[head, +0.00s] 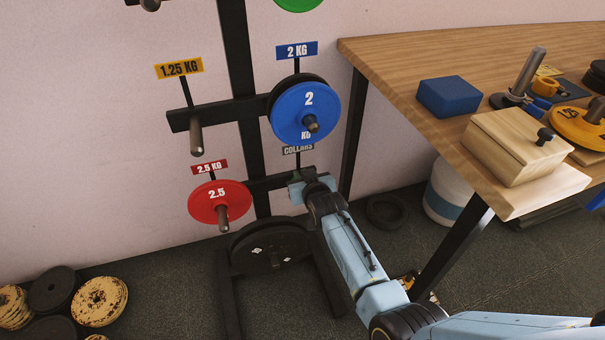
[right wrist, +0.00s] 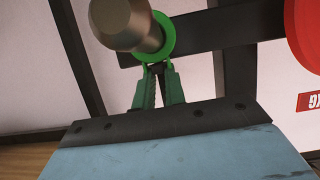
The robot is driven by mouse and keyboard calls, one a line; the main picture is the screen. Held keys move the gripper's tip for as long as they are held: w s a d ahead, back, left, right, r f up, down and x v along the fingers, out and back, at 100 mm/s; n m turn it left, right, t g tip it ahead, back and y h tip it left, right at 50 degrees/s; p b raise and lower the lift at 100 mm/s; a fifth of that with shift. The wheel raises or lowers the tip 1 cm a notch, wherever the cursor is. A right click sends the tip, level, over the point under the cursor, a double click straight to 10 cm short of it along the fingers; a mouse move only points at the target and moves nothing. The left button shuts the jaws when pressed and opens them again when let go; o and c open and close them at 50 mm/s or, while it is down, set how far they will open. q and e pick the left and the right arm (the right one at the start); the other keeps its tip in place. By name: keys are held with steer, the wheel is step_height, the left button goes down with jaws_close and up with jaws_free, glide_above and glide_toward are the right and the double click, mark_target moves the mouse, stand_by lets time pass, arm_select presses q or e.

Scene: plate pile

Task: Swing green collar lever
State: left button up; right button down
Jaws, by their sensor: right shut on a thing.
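The green collar (right wrist: 168,40) is a ring around a metal peg (right wrist: 125,20) on the rack, as my right wrist view shows. My right gripper (right wrist: 158,72) is just beside the collar, its two green fingers close together on the collar's lever, which is mostly hidden between them. In the head view my right gripper (head: 304,180) is at the rack below the COLLARS sign (head: 298,150); the collar is hard to make out there. My left gripper is not in view.
A blue 2 KG plate (head: 300,112) hangs just above my right gripper, and a red 2.5 plate (head: 208,206) hangs to its left. A wooden table (head: 400,62) with a wooden box (head: 500,150) stands at the right. Worn plates (head: 98,302) lie on the floor at left.

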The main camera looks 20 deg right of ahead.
steer(key=shift+w+r, duration=0.1)
steer(key=c, duration=1.4)
jaws_free()
steer(key=shift+o, duration=0.8)
steer(key=shift+f, duration=0.2)
steer(key=p+v, duration=0.3)
steer(key=v, duration=0.3)
steer(key=shift+r+p, duration=0.15)
steer(key=shift+p, duration=0.25)
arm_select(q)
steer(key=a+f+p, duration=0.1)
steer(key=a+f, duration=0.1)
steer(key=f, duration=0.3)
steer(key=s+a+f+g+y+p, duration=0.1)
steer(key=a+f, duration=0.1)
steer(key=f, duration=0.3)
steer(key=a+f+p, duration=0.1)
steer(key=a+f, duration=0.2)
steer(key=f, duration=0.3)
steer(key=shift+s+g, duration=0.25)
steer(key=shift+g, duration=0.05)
arm_select(e)
steer(key=v, duration=0.7)
